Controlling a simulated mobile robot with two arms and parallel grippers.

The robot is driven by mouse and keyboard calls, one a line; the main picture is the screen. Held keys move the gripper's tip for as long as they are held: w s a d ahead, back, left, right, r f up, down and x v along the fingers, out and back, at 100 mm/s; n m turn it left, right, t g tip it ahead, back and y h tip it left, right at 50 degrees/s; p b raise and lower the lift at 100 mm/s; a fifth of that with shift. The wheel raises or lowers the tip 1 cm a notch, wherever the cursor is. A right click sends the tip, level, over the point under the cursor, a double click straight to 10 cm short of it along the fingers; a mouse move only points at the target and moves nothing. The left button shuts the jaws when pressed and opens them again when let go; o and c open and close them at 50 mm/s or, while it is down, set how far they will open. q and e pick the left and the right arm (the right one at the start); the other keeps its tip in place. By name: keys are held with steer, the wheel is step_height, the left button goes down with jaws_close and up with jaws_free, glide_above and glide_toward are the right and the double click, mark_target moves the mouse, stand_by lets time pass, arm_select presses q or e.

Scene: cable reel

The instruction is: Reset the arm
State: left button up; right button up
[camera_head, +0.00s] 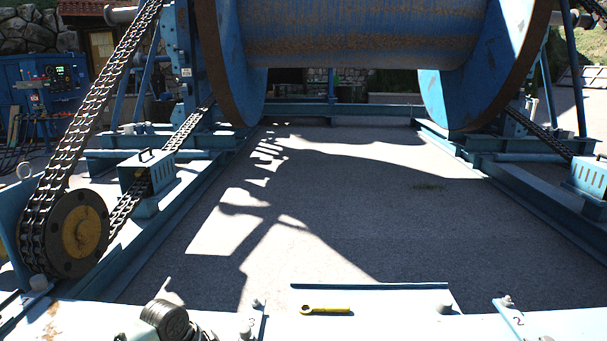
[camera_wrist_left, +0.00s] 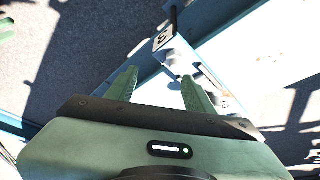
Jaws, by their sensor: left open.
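In the left wrist view, my left gripper (camera_wrist_left: 158,88) is open, its two green fingers spread apart with nothing between them. Below the fingers is a pale blue frame surface with a bolted plate (camera_wrist_left: 172,50) marked 3. In the head view, part of my left arm (camera_head: 165,320) shows at the bottom left, over the near pale blue beam; its fingers cannot be made out there. My right gripper is in neither view.
A yellow wrench (camera_head: 325,310) lies on the near beam. A plate marked 2 (camera_head: 512,318) sits further right. The large blue cable reel (camera_head: 365,35) stands ahead. A chain and sprocket (camera_head: 80,235) are at left. The ground inside the frame is clear.

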arm_select(q)
steer(key=s+d+f+n, duration=0.25)
steer(key=s+f, duration=0.35)
steer(key=f, duration=0.3)
steer(key=s+d+f+n, duration=0.2)
steer(key=s+d+f, duration=0.1)
steer(key=s+f, duration=0.45)
steer(key=s+a+f+n+y+p, duration=0.1)
steer(key=s+a+f+p, duration=0.2)
steer(key=s, duration=0.9)
steer(key=s+a+f+n+g+y+p, duration=0.1)
steer(key=s+a+f+p, duration=0.2)
steer(key=s+p, duration=0.5)
steer(key=s+a+f+n+y+p, duration=0.1)
steer(key=s+a+f+p, duration=0.3)
steer(key=s, duration=1.3)
steer(key=shift+f+n+g+y+p, duration=0.35)
steer(key=shift+f+n+p, duration=0.2)
steer(key=shift+f+p, duration=0.25)
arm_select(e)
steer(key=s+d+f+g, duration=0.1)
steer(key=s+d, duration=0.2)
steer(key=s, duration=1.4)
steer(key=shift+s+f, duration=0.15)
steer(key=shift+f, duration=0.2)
